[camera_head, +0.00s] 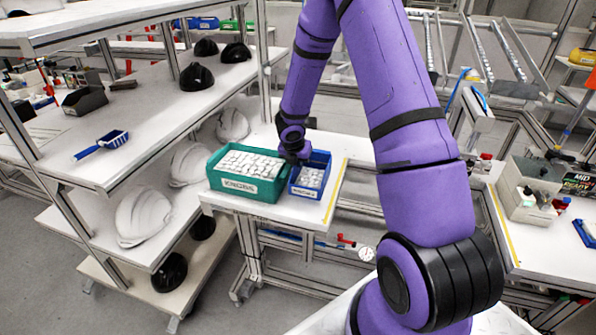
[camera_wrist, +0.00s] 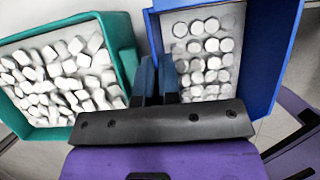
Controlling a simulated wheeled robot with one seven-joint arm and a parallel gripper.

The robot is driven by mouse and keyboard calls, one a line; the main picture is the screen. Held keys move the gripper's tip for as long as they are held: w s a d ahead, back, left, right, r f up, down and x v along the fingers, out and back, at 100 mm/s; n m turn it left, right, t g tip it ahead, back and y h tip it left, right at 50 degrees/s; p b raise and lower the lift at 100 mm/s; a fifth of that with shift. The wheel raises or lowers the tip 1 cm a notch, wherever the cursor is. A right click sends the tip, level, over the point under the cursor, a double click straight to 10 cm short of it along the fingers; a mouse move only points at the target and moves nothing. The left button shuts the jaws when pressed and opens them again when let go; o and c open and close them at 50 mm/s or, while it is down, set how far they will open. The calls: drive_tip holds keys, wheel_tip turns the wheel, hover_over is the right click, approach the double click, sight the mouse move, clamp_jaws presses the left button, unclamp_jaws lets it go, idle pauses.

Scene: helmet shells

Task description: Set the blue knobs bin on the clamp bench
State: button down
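The blue knobs bin (camera_head: 311,177) stands on a white bench (camera_head: 330,205), right beside a green bin with a white label. It holds rows of round white pieces, and it fills the upper right of the wrist view (camera_wrist: 286,50). My gripper (camera_head: 295,157) is at the blue bin's left wall, pointing down. In the wrist view its two fingers (camera_wrist: 158,75) are close together with the wall's edge between them. The fingertips' lower ends are hidden. No readable sign tells which bench is the clamp bench; another white bench (camera_head: 535,245) stands at the right.
The green bin (camera_head: 245,187) of white pieces nearly touches the blue bin on its left. A shelf rack (camera_head: 120,140) with helmet shells stands at the left. The right bench carries a grey bin (camera_head: 528,207), a dark sign and small tools, with bare surface at its front.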

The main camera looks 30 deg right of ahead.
sight(299, 176)
drive_tip(key=shift+f, duration=1.85)
drive_tip(key=shift+f, duration=0.1)
drive_tip(key=shift+f, duration=0.3)
drive_tip(key=shift+f, duration=0.2)
drive_tip(key=shift+s, duration=0.1)
drive_tip(key=c, duration=1.6)
unclamp_jaws()
